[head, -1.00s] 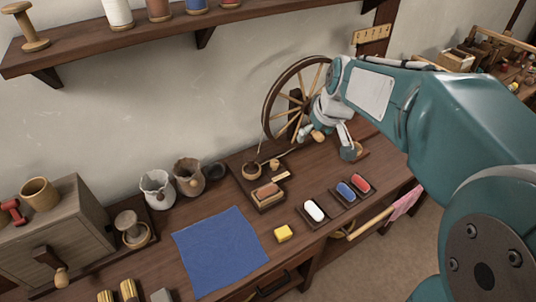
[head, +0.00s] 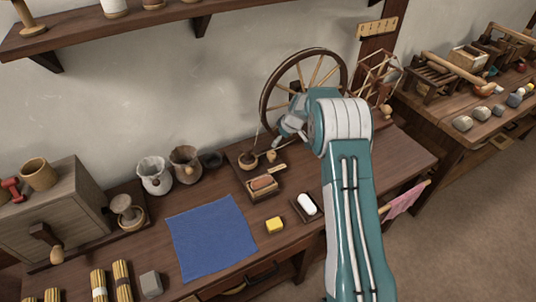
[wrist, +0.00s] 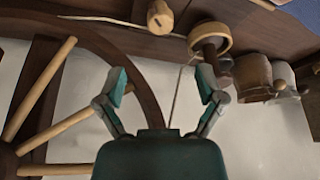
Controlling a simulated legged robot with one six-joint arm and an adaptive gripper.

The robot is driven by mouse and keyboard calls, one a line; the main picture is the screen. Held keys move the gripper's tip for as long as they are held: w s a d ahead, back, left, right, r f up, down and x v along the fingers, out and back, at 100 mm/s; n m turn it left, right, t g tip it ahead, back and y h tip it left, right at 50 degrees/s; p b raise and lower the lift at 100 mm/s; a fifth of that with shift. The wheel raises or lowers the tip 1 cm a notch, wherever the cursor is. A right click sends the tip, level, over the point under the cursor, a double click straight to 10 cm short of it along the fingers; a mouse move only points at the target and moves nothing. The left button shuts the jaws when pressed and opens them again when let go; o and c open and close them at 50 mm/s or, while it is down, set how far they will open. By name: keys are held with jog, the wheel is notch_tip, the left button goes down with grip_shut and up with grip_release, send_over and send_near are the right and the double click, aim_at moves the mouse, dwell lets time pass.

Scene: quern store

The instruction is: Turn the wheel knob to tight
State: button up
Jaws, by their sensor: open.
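The spinning wheel (head: 271,99) stands on the bench against the wall; its rim and spokes fill the left of the wrist view (wrist: 140,92). A small wooden knob with a dark slot (wrist: 160,16) shows at the top of the wrist view, and seems to be the knob in the head view (head: 271,155). My gripper (head: 283,137) is beside the wheel's lower left, partly hidden by my arm. In the wrist view my gripper (wrist: 164,82) is open and empty, with the knob beyond its fingertips and apart from them. I cannot read any tight mark.
A wooden cup (head: 248,163) stands left of the knob, near a small plaque (head: 277,169) and a tray with a brown block (head: 262,184). Two jars (head: 155,177) (head: 186,164) stand further left. A blue cloth (head: 212,239) covers bench in front.

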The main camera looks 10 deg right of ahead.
aim_at(272, 153)
jog(key=x, duration=1.1)
jog(key=shift+a, duration=0.1)
jog(key=shift+f, duration=0.1)
jog(key=c, duration=1.2)
